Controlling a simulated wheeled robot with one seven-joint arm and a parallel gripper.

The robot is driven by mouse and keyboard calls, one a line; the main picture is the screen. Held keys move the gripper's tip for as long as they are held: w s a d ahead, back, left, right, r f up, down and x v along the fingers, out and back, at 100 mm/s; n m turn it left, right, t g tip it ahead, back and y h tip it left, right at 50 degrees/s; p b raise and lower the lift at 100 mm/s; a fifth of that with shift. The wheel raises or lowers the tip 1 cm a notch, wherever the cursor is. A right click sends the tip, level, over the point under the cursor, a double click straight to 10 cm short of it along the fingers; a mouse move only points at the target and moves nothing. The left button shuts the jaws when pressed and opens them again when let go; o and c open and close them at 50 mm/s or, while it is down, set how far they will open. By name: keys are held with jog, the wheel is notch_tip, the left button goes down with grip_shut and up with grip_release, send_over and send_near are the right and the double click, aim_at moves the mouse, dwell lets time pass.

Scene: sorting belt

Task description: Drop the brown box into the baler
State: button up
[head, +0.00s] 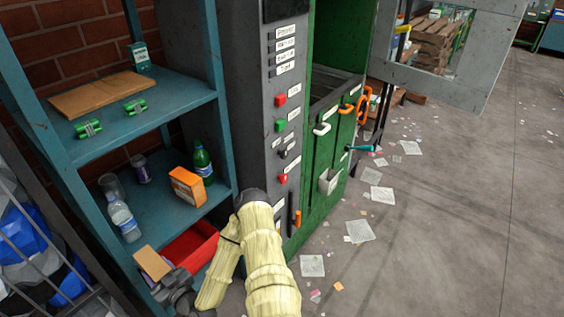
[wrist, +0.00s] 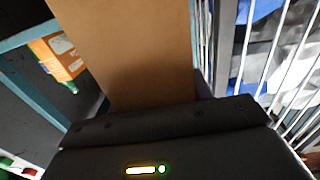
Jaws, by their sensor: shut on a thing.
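The brown box (head: 152,262) is at the lower left in the head view, in front of the shelf's lowest level. My gripper (head: 172,283) is shut on it; my own arm partly covers the gripper. In the wrist view the brown box (wrist: 130,50) extends upward from the dark gripper body (wrist: 160,112), and the fingertips are not clearly seen. The green baler (head: 335,130) stands right of the shelf, with a grey control panel on its left side. Its upper opening (head: 327,88) is uncovered, and its grey windowed door (head: 485,75) hangs open to the right.
A blue shelf (head: 150,115) holds a flat brown cardboard piece (head: 103,93), green items, bottles and an orange carton (head: 187,186). A red bin (head: 193,245) sits low beside the box. A wire cage (head: 30,240) is at left. Paper scraps litter the open floor (head: 440,220) at right.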

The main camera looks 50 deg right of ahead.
jog(key=shift+s+f, duration=0.1)
dwell(0.5)
jog(key=s+a+f, duration=0.1)
jog(key=s+f, duration=0.3)
jog(key=f, duration=0.1)
jog(key=shift+a+f, duration=0.15)
jog(key=shift+a, duration=0.05)
jog(key=shift+a, duration=0.1)
